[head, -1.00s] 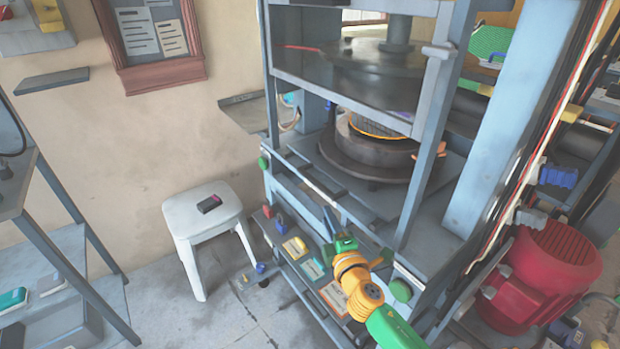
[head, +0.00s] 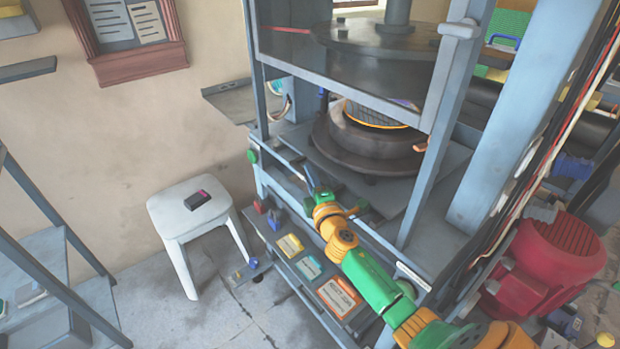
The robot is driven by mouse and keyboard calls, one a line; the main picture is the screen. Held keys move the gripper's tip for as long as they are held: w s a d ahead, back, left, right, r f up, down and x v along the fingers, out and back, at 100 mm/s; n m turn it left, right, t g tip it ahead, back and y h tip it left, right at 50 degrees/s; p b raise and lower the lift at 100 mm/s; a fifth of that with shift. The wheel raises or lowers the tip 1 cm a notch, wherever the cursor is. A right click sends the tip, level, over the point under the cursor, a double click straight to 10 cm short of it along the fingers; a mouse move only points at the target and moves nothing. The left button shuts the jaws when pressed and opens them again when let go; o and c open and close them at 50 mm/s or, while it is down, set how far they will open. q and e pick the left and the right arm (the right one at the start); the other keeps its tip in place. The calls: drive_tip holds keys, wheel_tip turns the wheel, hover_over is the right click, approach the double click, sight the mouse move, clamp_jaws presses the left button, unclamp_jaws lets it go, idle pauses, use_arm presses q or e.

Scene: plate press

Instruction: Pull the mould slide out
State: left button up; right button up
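The mould (head: 365,150) is a dark round block with an orange-rimmed top, inside the press frame. It sits on a flat grey plate (head: 385,192), which looks like the mould slide. A pale bar (head: 285,153) runs along the front edge of the press below it. My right gripper (head: 310,178) is at this front bar, near its middle. Its dark fingertips are small and partly hidden, so I cannot tell whether they are open, shut or touching the bar. My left gripper is not in view.
A white stool (head: 190,215) with a small dark red-topped object (head: 197,199) stands left of the press. A lower shelf holds several labelled cards (head: 338,297). A red motor (head: 550,265) stands at the right. Floor between stool and press is narrow.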

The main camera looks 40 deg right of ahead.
clamp_jaws()
idle(1.4)
